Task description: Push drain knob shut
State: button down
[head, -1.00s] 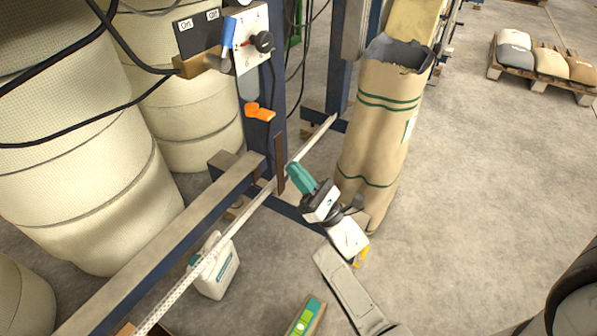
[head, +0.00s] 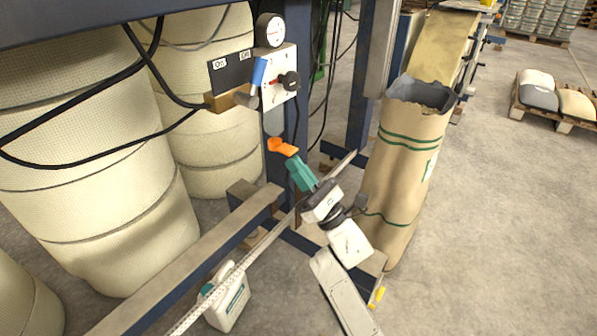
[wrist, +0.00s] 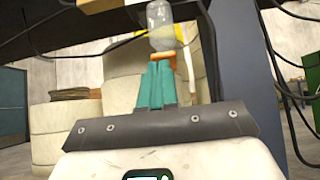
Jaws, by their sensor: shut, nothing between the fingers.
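An orange piece (head: 283,147), which looks like the drain knob, hangs below the white control panel (head: 278,80) in the head view. My gripper (head: 292,162) has teal fingers, shut and empty, with the tips just below and right of the orange piece. In the wrist view the shut fingers (wrist: 160,64) point up at the orange piece (wrist: 163,55), which sits under a clear bowl (wrist: 160,25). The fingertips hide part of it. I cannot tell whether they touch it.
A gauge (head: 270,30), a blue lever (head: 259,72) and a black knob (head: 290,81) are around the panel. Black cables (head: 80,162) hang at the left by large pale drums (head: 95,150). A tall paper sack (head: 405,165) stands right of my arm. Open floor lies further right.

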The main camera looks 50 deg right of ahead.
jog(key=shift+r, duration=1.1)
jog(key=w+f+b+v, duration=0.2)
jog(key=b+v, duration=0.2)
jog(key=v, duration=0.9)
jog(key=shift+f+b, duration=0.3)
jog(key=shift+b, duration=0.05)
jog(key=shift+w+h, duration=0.1)
jog(key=shift+h, duration=0.2)
